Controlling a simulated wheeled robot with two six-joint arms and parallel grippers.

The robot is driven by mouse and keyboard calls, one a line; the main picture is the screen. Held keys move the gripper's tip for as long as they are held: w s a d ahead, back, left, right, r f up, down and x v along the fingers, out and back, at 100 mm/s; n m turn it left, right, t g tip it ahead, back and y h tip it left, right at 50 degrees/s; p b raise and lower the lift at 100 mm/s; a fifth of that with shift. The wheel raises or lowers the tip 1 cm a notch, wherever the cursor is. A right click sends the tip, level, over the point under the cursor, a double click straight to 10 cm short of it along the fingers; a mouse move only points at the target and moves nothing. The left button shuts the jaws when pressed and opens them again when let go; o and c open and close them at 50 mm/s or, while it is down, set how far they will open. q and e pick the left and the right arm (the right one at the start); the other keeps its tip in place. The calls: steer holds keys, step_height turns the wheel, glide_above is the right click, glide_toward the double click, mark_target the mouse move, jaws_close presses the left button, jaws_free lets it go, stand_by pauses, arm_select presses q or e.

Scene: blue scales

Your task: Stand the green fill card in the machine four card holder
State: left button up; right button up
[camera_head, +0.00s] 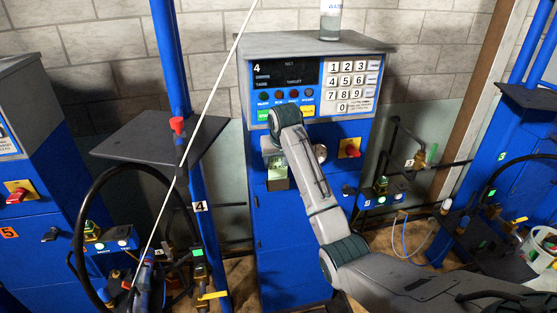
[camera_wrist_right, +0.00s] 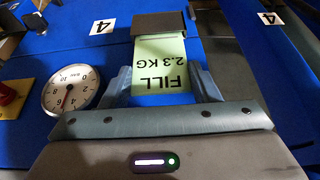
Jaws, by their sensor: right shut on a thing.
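The green fill card (camera_wrist_right: 160,65) is between the fingers of my right gripper (camera_wrist_right: 163,88) in the right wrist view. Its print reads "FILL 2.3 KG" and looks upside down there. The gripper is shut on the card's side edges. The card's far end meets the dark grey card holder (camera_wrist_right: 160,23) on the blue front of machine four (camera_head: 262,215); whether it sits inside is hidden. In the head view, my right gripper (camera_head: 273,152) is at the machine's front below the keypad, with the green card (camera_head: 278,184) just under it. My left gripper is not in view.
A round gauge (camera_wrist_right: 71,90) and a red switch (camera_wrist_right: 8,93) are left of my right gripper in the wrist view. A bottle (camera_head: 330,20) stands on machine four. A blue post (camera_head: 172,60) and a black hose loop (camera_head: 82,235) stand to the left.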

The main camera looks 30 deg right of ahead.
steer(key=shift+f, duration=0.9)
steer(key=o, duration=1.3)
